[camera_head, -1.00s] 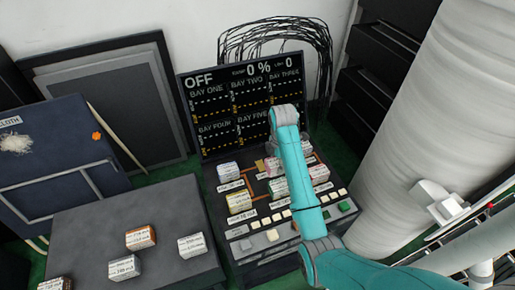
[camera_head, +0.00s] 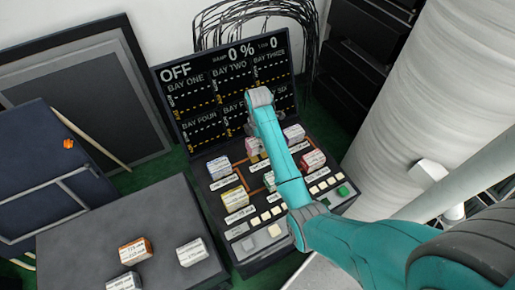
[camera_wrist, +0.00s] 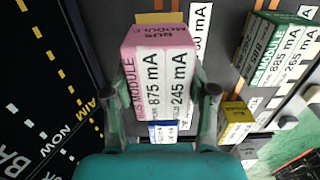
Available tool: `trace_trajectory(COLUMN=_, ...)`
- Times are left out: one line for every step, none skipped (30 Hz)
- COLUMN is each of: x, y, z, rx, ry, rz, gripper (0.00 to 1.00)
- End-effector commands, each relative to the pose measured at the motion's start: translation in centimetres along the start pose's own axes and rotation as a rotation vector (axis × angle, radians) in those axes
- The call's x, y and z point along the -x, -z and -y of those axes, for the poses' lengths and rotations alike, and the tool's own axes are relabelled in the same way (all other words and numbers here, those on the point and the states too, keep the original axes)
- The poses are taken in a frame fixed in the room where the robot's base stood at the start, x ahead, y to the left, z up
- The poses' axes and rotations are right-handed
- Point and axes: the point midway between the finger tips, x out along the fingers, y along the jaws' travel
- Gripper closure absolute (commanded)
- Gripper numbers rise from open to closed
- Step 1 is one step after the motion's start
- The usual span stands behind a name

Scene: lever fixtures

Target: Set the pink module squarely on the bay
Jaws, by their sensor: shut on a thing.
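The pink module (camera_wrist: 160,65) is a box with a white label reading 875 mA and 245 mA. It sits between the two fingers of my gripper (camera_wrist: 163,88) in the wrist view, with a finger against each side. My gripper is shut on it. In the head view, my arm hides the gripper, and a pinkish block (camera_head: 253,146) that may be the module shows just left of the arm. It is over the back row of the console deck (camera_head: 240,246). The bay under the module is mostly hidden; I cannot tell whether the module touches it.
A green-and-white module (camera_wrist: 278,48) stands to the right in the wrist view, with a yellow block (camera_wrist: 237,112) nearer. Blue (camera_head: 219,167), yellow (camera_head: 235,198) and red (camera_head: 312,160) modules stand on the deck. The upright display (camera_head: 215,85) rises close behind. Spare modules lie on the side table (camera_head: 95,235).

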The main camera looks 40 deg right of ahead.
Motion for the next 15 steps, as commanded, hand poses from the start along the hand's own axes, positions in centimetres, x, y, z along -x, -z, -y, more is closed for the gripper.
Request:
trace_trajectory(x=-0.4, y=0.0, z=0.0, rx=0.000, ry=0.000, rz=0.000, gripper=0.83)
trace_trajectory(x=-0.6, y=0.0, z=0.0, rx=0.000, ry=0.000, rz=0.000, gripper=0.83)
trace_trajectory(x=-0.8, y=0.0, z=0.0, rx=0.000, ry=0.000, rz=0.000, gripper=0.83)
trace_trajectory(x=-0.9, y=0.0, z=0.0, rx=0.000, ry=0.000, rz=0.000, gripper=0.83)
trace_trajectory(x=-1.1, y=0.0, z=0.0, rx=0.000, ry=0.000, rz=0.000, gripper=0.83)
trace_trajectory(x=-1.5, y=0.0, z=0.0, rx=0.000, ry=0.000, rz=0.000, gripper=0.83)
trace_trajectory(x=-1.8, y=0.0, z=0.0, rx=0.000, ry=0.001, rz=0.000, gripper=0.83)
trace_trajectory(x=-2.1, y=0.0, z=0.1, rx=0.000, ry=0.002, rz=0.000, gripper=0.83)
trace_trajectory(x=-2.7, y=0.0, z=0.0, rx=0.000, ry=0.002, rz=0.000, gripper=0.83)
trace_trajectory(x=-3.1, y=0.0, z=0.0, rx=0.000, ry=0.002, rz=0.000, gripper=0.83)
trace_trajectory(x=-3.5, y=0.0, z=0.0, rx=0.000, ry=0.002, rz=0.000, gripper=0.83)
trace_trajectory(x=-4.0, y=0.0, z=0.0, rx=0.000, ry=0.001, rz=0.000, gripper=0.83)
trace_trajectory(x=-4.3, y=0.0, z=0.0, rx=0.000, ry=0.001, rz=0.000, gripper=0.83)
trace_trajectory(x=-4.5, y=0.0, z=0.0, rx=0.000, ry=0.001, rz=0.000, gripper=0.83)
trace_trajectory(x=-4.5, y=0.0, z=0.0, rx=0.000, ry=-0.001, rz=0.000, gripper=0.83)
